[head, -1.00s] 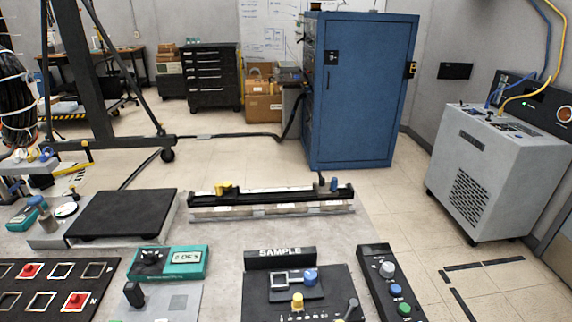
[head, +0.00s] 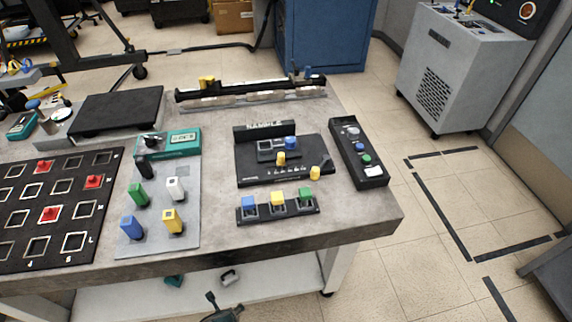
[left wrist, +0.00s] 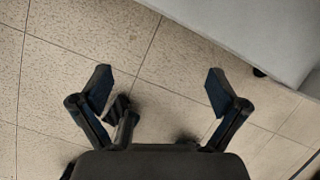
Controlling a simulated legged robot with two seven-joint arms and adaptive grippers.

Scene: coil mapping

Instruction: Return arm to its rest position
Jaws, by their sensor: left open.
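My left gripper (left wrist: 159,74) is open and empty in the left wrist view, its two fingers spread over tiled floor. A dark gripper-like part (head: 221,308) shows at the bottom edge of the head view, in front of the table's lower shelf; it looks like my left gripper, below the tabletop. My right gripper is not in view. The tabletop (head: 300,240) is clear of both arms.
On the table are a marked black board (head: 60,250) with red pieces, coloured blocks on a grey plate (head: 155,240), a black sample board (head: 250,170) and a control box (head: 359,153). The lower shelf (head: 130,300) juts below.

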